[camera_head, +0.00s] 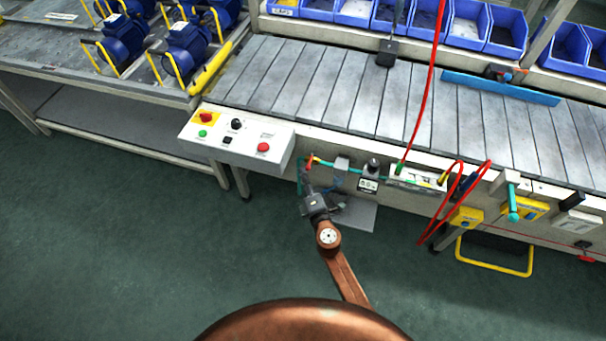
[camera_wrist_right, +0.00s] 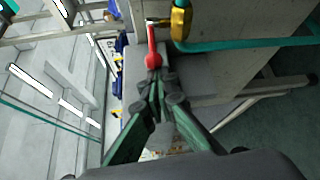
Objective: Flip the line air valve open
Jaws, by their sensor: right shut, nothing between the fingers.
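The line air valve shows in the right wrist view as a brass body (camera_wrist_right: 181,22) on a teal pipe (camera_wrist_right: 250,43), with a red lever (camera_wrist_right: 153,48) beside it. The lever points toward my gripper, across the stretch of pipe that runs right. In the head view the small red lever (camera_head: 310,160) sits at the conveyor's front, right of the control box. My right gripper (camera_wrist_right: 157,80) is shut and empty, its fingertips at the lever's rounded red end. I cannot tell whether they touch it. In the head view the right gripper (camera_head: 305,183) partly covers the valve area. My left gripper is not in view.
A white control box (camera_head: 240,138) with buttons juts out just left of the valve. A red hose (camera_head: 428,90) hangs to the right. A blue strip (camera_head: 500,88) lies on the conveyor (camera_head: 320,85). The green floor in front is clear.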

